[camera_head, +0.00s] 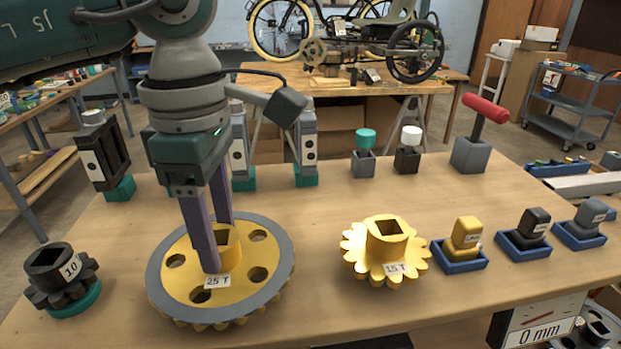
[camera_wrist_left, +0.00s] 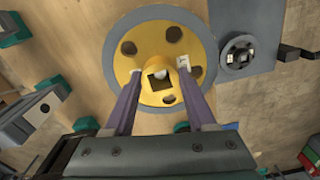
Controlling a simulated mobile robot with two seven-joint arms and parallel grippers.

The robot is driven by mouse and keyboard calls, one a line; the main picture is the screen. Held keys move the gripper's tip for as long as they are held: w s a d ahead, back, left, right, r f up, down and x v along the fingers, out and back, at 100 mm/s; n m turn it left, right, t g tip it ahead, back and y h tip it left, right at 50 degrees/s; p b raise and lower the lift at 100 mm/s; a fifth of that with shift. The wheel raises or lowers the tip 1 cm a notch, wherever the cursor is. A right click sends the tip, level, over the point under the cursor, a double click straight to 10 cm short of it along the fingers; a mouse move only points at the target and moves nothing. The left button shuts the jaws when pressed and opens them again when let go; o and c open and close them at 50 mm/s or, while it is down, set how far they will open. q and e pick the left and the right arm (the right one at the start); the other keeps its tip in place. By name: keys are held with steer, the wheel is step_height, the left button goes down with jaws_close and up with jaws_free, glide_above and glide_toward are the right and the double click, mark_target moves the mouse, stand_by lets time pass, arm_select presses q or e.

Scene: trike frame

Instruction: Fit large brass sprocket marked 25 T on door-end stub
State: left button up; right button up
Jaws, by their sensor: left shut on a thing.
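The left wrist view shows the sprocket (camera_wrist_left: 150,35) with a finger on each side of the hub. I cannot tell whether the sprocket touches the table or is slightly above it. The door-end stub cannot be made out; a trike frame (camera_head: 340,40) stands on the far bench. My right gripper is out of view.
A dark 10 gear (camera_head: 62,275) stands left of the sprocket, and a yellow 15 T sprocket (camera_head: 385,250) right of it. Small blocks in blue trays (camera_head: 460,262) sit farther right.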

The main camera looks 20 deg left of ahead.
arm_select(q)
jaws_close()
steer(key=shift+r, duration=0.15)
steer(key=shift+r+p, duration=2.15)
steer(key=shift+r, duration=1)
